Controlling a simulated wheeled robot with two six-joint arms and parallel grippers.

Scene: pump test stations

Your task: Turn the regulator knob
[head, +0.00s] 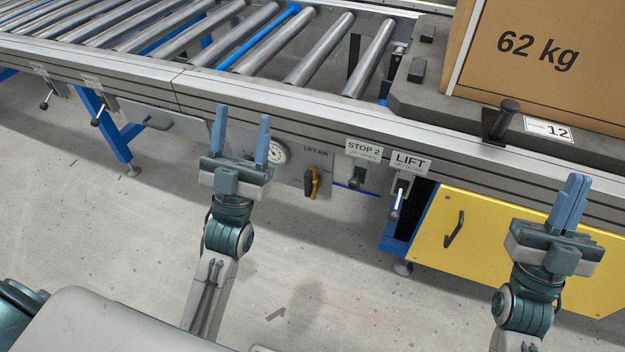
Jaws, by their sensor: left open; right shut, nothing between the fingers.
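A grey panel (288,172) marked LIFT AIR is fixed to the side of the conveyor frame. It carries a round white pressure gauge (275,152) and, to its right, a black handle with yellow parts (311,184). I cannot make out a separate regulator knob; my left gripper covers part of the panel's left end. My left gripper (242,125) is open, fingers pointing up, overlapping the panel in the picture just left of the gauge. I cannot tell whether it touches anything. My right gripper (578,181) is shut and empty in front of the yellow panel (470,237).
Levers labelled STOP 2 (364,150) and LIFT (411,162) hang to the right of the air panel. A cardboard box (545,60) marked 62 kg stands on a dark pallet (440,90) at the upper right. Steel rollers (320,48) run leftward. Floor in front is clear.

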